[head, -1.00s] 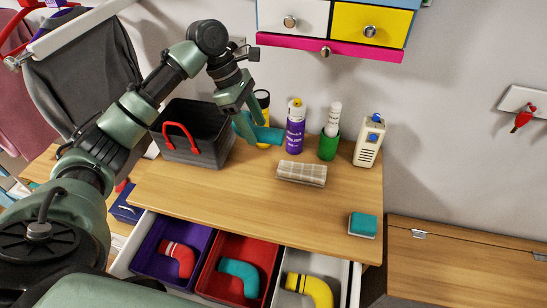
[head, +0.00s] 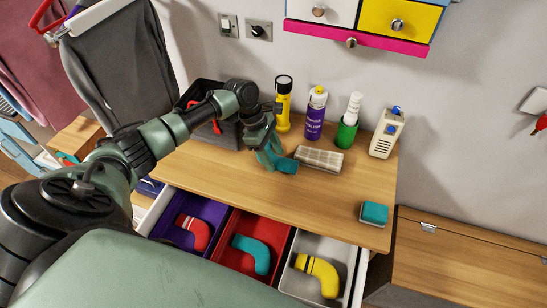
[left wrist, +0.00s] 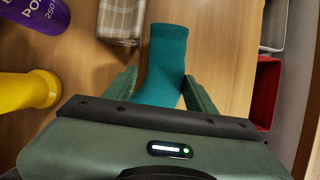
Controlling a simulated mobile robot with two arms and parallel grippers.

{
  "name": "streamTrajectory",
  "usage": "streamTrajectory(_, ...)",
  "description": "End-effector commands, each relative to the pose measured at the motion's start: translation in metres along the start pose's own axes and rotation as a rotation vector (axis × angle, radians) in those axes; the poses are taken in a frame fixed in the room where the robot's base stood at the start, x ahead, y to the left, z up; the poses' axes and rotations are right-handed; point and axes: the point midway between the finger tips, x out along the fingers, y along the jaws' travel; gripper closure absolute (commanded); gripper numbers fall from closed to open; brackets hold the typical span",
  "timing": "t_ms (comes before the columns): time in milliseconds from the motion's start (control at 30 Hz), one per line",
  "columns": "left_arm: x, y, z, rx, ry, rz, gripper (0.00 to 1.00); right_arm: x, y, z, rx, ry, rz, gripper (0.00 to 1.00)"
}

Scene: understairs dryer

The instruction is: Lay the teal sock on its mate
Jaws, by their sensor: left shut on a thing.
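My left gripper (head: 268,155) is shut on a teal sock (head: 285,166) over the tabletop, just left of the folded checked cloth. In the left wrist view, the sock (left wrist: 165,55) sticks out between the two fingers. Whether it touches the tabletop is unclear. Another teal sock, the mate (head: 252,254), lies bent in the red compartment (head: 228,262), the middle one of the open drawer. My right gripper is not in view.
The purple compartment (head: 178,238) holds a red sock (head: 195,232); the grey one holds a yellow sock (head: 322,275). A dark basket (head: 225,140), yellow torch (head: 284,105), purple can (head: 315,115), green cup (head: 346,134) and checked cloth (head: 318,159) stand behind. A teal sponge (head: 374,214) sits front right.

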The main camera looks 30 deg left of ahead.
Motion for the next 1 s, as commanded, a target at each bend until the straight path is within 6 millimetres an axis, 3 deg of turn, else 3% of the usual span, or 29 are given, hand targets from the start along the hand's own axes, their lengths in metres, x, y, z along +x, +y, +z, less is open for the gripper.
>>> streamTrajectory(133,0.015,0.000,-0.006,-0.001,0.000,0.001,0.83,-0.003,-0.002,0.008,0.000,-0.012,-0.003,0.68)
streamTrajectory(500,0.018,0.000,-0.007,0.000,0.000,0.001,0.83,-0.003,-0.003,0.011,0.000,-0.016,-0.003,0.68)
streamTrajectory(533,0.018,0.000,-0.008,0.000,0.000,0.001,0.42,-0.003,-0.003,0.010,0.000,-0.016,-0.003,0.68)
streamTrajectory(600,0.018,0.001,-0.008,0.000,0.000,0.002,0.23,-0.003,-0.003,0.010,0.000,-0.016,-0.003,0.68)
streamTrajectory(1000,0.014,0.001,-0.007,0.001,0.000,0.003,0.22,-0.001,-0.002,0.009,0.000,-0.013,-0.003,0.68)
